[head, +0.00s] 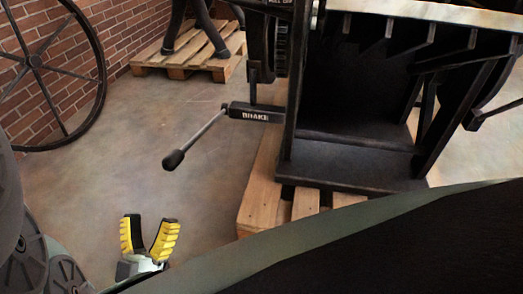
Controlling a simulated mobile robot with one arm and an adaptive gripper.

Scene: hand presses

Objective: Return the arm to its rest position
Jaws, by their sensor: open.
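My gripper (150,238) shows at the lower left of the head view, with yellow ribbed pads on its two fingers. The fingers are spread apart with nothing between them, over bare floor. Part of my arm shows at the left edge, and a dark part covers the bottom right. A black hand press (345,160) stands to the right. Its lever marked BRAKE (255,114) sticks out to the left and ends in a dark knob (173,159), above and apart from my gripper in the picture.
The press stands on a wooden pallet (257,195). Another pallet (185,66) bears dark legs at the back. A large spoked wheel (98,75) is at the left by a brick wall (125,28). The concrete floor (130,120) between them is clear.

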